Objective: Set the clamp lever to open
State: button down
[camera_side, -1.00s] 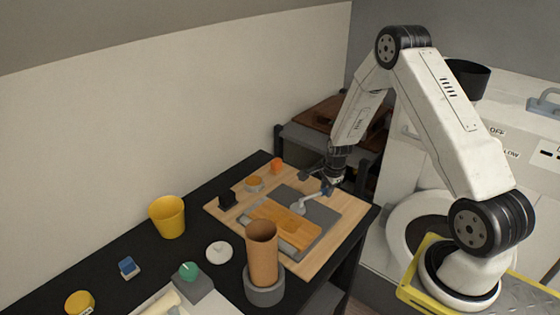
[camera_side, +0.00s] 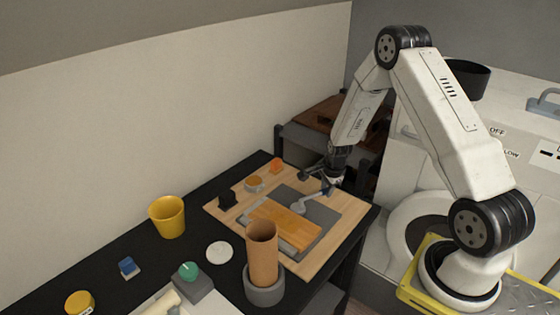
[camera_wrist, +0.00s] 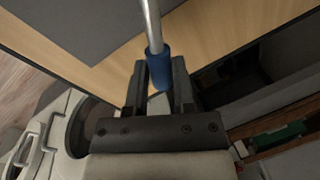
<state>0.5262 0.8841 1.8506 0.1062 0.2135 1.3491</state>
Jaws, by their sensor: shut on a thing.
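The clamp lever is a thin metal rod (camera_wrist: 152,22) with a blue grip (camera_wrist: 158,66) at its end. In the side view the lever (camera_side: 314,200) runs from a round grey pivot (camera_side: 299,208) on the board up and right to my gripper (camera_side: 327,187). In the wrist view my gripper (camera_wrist: 161,78) has its two dark fingers on either side of the blue grip, shut on it. The clamp's grey base plate (camera_side: 322,213) lies under the lever, with an orange-brown wood piece (camera_side: 279,222) beside the pivot. In the side view the fingers partly hide the grip.
The light wooden board (camera_side: 228,213) also carries a black block (camera_side: 227,199), an orange knob (camera_side: 277,165) and a round amber-topped part (camera_side: 254,183). A tall brown cylinder (camera_side: 262,252) stands at its front. A yellow cup (camera_side: 167,216) stands to the left.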

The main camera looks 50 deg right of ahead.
jog(key=shift+s+m, duration=0.15)
jog(key=shift+m, duration=0.15)
dwell(0.4)
jog(key=shift+s+a+m+h, duration=0.15)
jog(key=shift+s+a+m, duration=0.3)
jog(key=shift+m, duration=0.3)
jog(key=shift+s+a+m+h, duration=0.15)
jog(key=shift+s+a+m, duration=0.15)
jog(key=shift+s+m, duration=0.35)
jog(key=shift+s+a+m+g, duration=0.2)
jog(key=shift+s+a+m, duration=0.35)
jog(key=shift+m, duration=0.45)
jog(key=shift+s+a+m+g, duration=0.2)
jog(key=shift+s+a+m, duration=0.15)
jog(key=shift+a+m, duration=0.45)
jog(key=shift+d+m+h, duration=0.15)
jog(key=shift+m+h, duration=0.15)
jog(key=shift+c, duration=2.2)
grip_release()
jog(key=shift+s+r, duration=0.1)
jog(key=shift+r, duration=0.05)
jog(key=v, duration=0.7)
jog(key=shift+r, duration=0.25)
